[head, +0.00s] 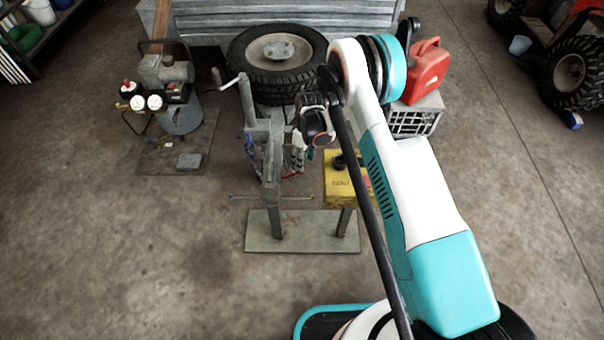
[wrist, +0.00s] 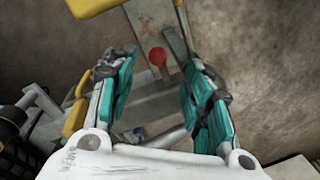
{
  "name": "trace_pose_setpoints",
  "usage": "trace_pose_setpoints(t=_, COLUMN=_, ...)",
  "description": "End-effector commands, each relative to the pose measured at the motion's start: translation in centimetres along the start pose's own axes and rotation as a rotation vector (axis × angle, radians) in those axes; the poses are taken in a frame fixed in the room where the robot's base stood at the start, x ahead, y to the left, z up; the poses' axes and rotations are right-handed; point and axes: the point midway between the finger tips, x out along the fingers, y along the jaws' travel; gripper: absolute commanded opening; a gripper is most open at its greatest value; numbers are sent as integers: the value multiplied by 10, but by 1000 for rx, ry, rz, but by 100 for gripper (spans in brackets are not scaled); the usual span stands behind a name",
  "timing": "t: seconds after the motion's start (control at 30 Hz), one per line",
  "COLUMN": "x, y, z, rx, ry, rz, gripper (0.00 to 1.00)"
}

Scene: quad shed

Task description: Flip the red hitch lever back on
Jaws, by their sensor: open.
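A round red knob (wrist: 157,57), which looks like the end of the hitch lever, shows in the wrist view between and beyond my fingertips. It stands over a grey metal frame (wrist: 145,105). My gripper (wrist: 163,62) is open, with one teal-padded finger on each side of the knob in the picture. I see no contact, and the depth gap is hard to judge. In the head view the grey trailer hitch stand (head: 268,150) is left of my arm. My wrist hides part of it, and the lever cannot be told apart clearly there.
A yellow box (head: 340,190) sits beside the stand, above its flat base plate (head: 300,240). A spare tyre (head: 277,60) and the trailer are behind. A red fuel can (head: 427,72) stands on a crate (head: 415,118) at right. A compressor (head: 165,85) is at left. The front-left floor is clear.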

Motion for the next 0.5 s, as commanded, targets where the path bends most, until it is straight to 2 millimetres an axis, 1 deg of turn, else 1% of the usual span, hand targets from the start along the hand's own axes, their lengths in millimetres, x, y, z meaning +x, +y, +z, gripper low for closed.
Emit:
trace_pose_setpoints(t=0.03, x=14, y=0, z=0, rx=0, ry=0, rz=0, gripper=46)
trace_pose_setpoints(t=0.2, x=46, y=0, z=0, rx=0, ry=0, rz=0, gripper=46)
trace_pose_setpoints(t=0.4, x=70, y=0, z=0, rx=0, ry=0, rz=0, gripper=46)
trace_pose_setpoints(t=0.5, x=76, y=0, z=0, rx=0, ry=0, rz=0, gripper=46)
